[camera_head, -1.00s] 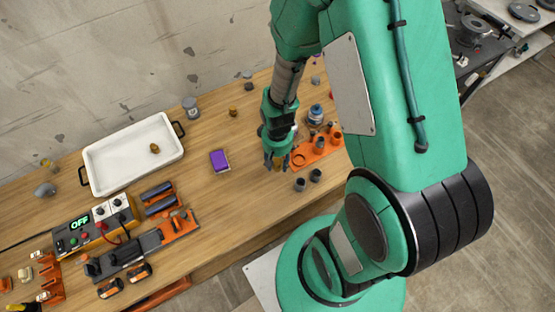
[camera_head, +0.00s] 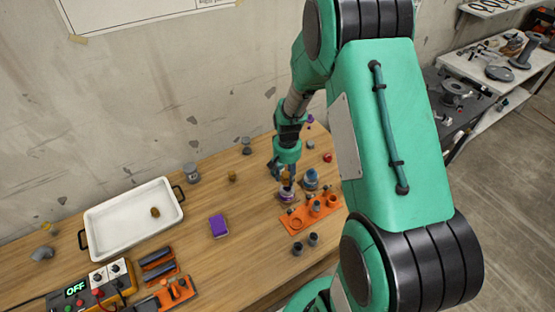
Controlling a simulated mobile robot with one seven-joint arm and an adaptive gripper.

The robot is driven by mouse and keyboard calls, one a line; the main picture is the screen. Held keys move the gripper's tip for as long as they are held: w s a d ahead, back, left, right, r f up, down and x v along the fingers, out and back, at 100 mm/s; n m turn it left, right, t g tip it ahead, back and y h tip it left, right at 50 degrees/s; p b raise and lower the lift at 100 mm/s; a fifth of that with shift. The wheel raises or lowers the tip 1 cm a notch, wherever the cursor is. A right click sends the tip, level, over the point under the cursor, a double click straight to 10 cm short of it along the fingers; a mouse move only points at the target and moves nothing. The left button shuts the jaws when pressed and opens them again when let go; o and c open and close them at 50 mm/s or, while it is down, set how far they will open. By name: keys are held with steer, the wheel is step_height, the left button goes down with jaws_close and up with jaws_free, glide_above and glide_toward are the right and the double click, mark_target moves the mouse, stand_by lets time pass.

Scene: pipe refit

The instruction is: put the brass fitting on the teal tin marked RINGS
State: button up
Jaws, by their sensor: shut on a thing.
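My gripper (camera_head: 285,180) points down over the back part of the workbench, shut on a small brass-brown piece, mostly hidden between the fingers, which looks like the brass fitting (camera_head: 287,182). A tin with a purple band (camera_head: 287,196) stands right below or just in front of the fingertips; I cannot tell whether the piece touches it. A blue-teal tin (camera_head: 311,181) stands just right of the gripper, apart from it. Its label is too small to read, so I cannot confirm RINGS.
An orange rack (camera_head: 296,219) with grey and orange pieces lies in front of the tins. Two dark cups (camera_head: 313,239) stand before it. A purple box (camera_head: 218,226), a brassy piece (camera_head: 232,176) and a white tray (camera_head: 110,218) are to the left. The wooden bench (camera_head: 250,255) is clear between.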

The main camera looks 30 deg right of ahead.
steer(key=shift+w+d, duration=0.15)
steer(key=shift+o, duration=0.2)
steer(key=w+d, duration=0.1)
steer(key=w, duration=0.4)
steer(key=w+d+f, duration=0.1)
steer(key=w+d, duration=0.1)
steer(key=w, duration=0.3)
steer(key=w+d, duration=0.2)
steer(key=w, duration=0.3)
steer(key=shift+d+f, duration=0.15)
steer(key=shift+f+b, duration=0.35)
steer(key=shift+f, duration=1.45)
steer(key=shift+f, duration=0.1)
steer(key=o, duration=1.2)
